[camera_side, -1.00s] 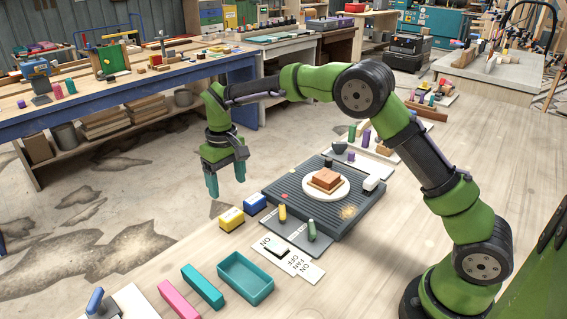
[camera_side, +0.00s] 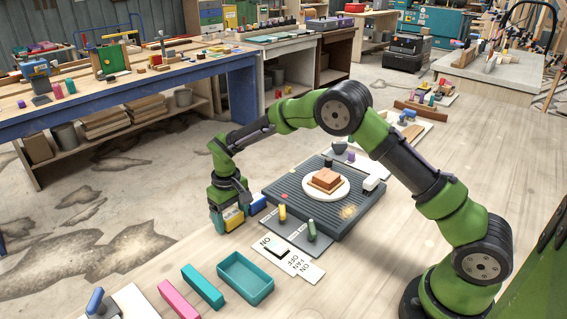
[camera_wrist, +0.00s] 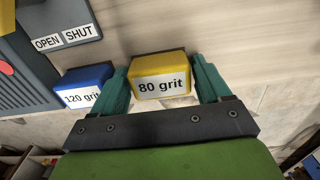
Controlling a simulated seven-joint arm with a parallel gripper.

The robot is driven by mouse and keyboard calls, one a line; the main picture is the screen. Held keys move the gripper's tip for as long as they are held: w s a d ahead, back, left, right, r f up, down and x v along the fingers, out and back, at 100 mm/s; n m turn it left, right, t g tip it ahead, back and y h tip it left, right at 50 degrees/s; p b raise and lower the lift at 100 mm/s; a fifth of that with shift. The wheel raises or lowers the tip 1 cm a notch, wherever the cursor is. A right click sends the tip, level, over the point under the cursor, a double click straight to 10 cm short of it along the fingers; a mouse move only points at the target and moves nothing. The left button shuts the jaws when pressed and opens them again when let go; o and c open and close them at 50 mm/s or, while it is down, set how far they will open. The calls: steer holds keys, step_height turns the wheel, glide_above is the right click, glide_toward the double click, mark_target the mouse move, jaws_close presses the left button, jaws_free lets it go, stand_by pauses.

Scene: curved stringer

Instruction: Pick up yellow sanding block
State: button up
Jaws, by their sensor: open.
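The yellow sanding block (camera_wrist: 161,80), labelled "80 grit", lies between the two teal fingers of my gripper (camera_wrist: 162,85) in the wrist view. The fingers stand open on either side of it, with the left finger close to its left end. In the side view the yellow block (camera_side: 234,219) is partly hidden by my gripper (camera_side: 229,215), which is down at table height around it.
A blue sanding block (camera_wrist: 83,89), labelled "120 grit", sits just left of my left finger in the wrist view, very close to it. In the side view a grey ridged downdraft board (camera_side: 345,225), a teal tray (camera_side: 245,278) and teal and pink bars (camera_side: 203,286) are nearby.

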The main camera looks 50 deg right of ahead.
mark_target(233, 215)
steer(key=c, duration=0.7)
steer(key=shift+r, duration=0.2)
steer(key=shift+c, duration=0.2)
steer(key=shift+r, duration=0.3)
steer(key=r, duration=0.2)
steer(key=shift+s+r, duration=0.35)
steer(key=shift+r, duration=0.05)
steer(key=s+d, duration=0.1)
steer(key=s, duration=0.9)
steer(key=s+d+r, duration=0.1)
steer(key=s, duration=0.4)
steer(key=shift+d+r, duration=0.1)
steer(key=shift+d, duration=0.2)
